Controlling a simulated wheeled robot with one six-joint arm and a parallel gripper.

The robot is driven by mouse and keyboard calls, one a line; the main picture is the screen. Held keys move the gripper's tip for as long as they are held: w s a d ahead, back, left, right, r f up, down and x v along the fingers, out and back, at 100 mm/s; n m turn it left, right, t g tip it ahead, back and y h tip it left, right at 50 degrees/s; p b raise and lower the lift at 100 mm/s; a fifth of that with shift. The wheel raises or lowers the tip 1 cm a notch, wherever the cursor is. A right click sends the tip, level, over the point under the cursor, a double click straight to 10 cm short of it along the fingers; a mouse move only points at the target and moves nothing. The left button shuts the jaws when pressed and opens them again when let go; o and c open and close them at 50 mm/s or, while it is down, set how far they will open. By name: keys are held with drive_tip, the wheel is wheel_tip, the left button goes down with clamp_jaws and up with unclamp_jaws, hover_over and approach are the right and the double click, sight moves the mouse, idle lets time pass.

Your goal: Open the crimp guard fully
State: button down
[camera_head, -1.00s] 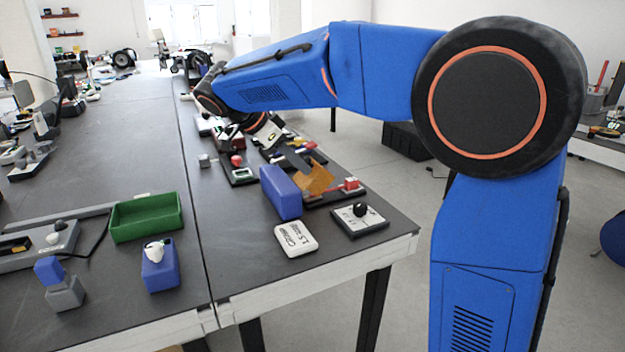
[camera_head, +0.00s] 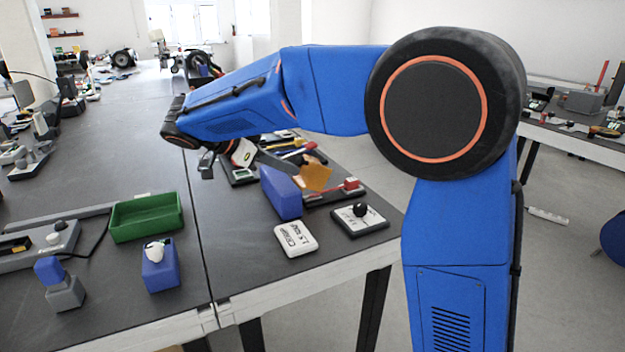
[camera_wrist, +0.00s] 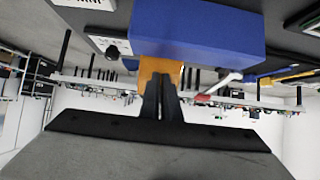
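The crimp guard, an orange see-through panel (camera_head: 316,175), stands raised and tilted at the right end of a blue block-shaped housing (camera_head: 282,192) on the bench. My gripper (camera_head: 300,171) reaches to the guard's left side from the upper left. In the wrist view, my black fingers (camera_wrist: 162,80) are close together in front of the orange panel (camera_wrist: 146,68), whose broad face shows behind their tips. They look shut, with no object visible between them. Whether the tips touch the guard I cannot tell. The blue housing (camera_wrist: 195,30) fills the wrist view's upper middle.
A green tray (camera_head: 146,218) is at left.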

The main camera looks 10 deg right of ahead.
drive_tip(key=shift+a+f+h, duration=0.1)
drive_tip(key=shift+a+h, duration=0.2)
drive_tip(key=shift+s+a+f+h, duration=0.2)
drive_tip(key=shift+a+f+h, duration=0.45)
drive_tip(key=shift+h, duration=0.35)
drive_tip(key=c, duration=1.7)
unclamp_jaws()
drive_tip(key=shift+r, duration=0.1)
drive_tip(key=shift+r, duration=3.45)
